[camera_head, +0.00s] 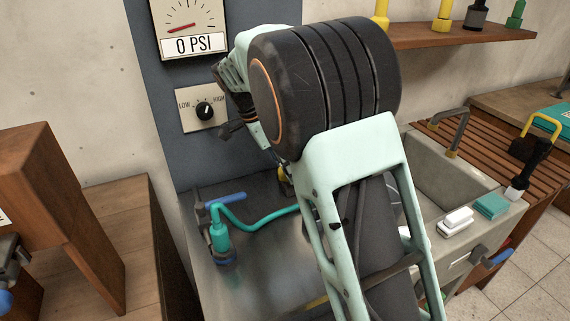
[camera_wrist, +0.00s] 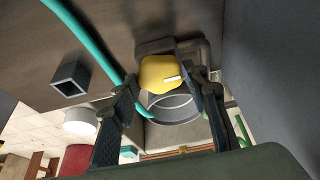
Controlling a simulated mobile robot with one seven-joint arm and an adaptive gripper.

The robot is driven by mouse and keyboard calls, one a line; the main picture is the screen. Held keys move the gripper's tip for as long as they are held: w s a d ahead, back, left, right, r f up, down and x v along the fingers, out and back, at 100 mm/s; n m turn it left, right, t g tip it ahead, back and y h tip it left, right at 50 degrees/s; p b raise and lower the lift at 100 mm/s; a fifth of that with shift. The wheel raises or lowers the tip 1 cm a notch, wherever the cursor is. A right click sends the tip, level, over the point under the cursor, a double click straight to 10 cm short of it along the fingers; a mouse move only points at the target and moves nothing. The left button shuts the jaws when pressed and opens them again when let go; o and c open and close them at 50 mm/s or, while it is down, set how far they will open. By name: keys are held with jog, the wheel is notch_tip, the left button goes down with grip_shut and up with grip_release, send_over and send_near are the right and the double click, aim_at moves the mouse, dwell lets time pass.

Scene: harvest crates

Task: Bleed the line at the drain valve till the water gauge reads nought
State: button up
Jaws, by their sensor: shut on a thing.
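The water gauge (camera_head: 189,22) is on the dark panel in the head view. Its red needle lies at the left low end and its plate reads "0 PSI". In the wrist view a rounded yellow knob (camera_wrist: 158,73) with a small white mark sits over a grey ring-shaped part. I take it for the drain valve's handle, but cannot be sure. My gripper (camera_wrist: 165,86) has its two dark fingers either side of this knob, shut on it. In the head view my arm hides the fingers and most of the knob.
A LOW/HIGH dial (camera_head: 204,111) is below the gauge. A teal hose (camera_head: 255,222) runs across the metal bench from a fitting with a blue lever (camera_head: 226,199). A sink (camera_head: 425,165) stands right, with a white block (camera_head: 457,221) and teal block (camera_head: 491,206) on its edge.

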dwell(0.5)
jog(key=o, duration=1.2)
jog(key=shift+c, duration=0.2)
jog(key=v, duration=1.2)
